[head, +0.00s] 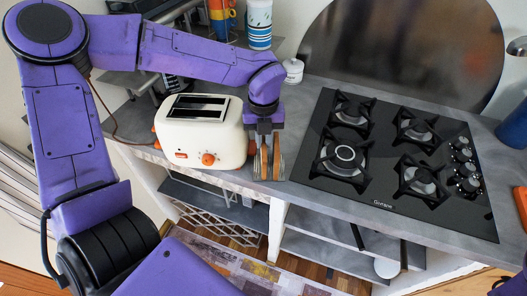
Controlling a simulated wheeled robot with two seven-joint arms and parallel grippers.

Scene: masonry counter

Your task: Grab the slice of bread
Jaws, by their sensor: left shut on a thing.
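My left gripper (266,158) points down just right of the toaster, near the counter's front edge. It is shut on a slice of bread (264,163), a thin brown strip seen edge-on between the fingers. The fingers hide part of the slice, and I cannot tell whether it touches the counter. A cream toaster (218,149) with orange knobs and two dark slots stands on the counter to the left of the gripper. My right gripper is not in view.
A black gas hob (380,202) fills the counter (305,110) to the right. A white shaker (293,71) and a blue-and-white cup (259,22) stand behind. Open shelves (330,238) lie below the counter edge.

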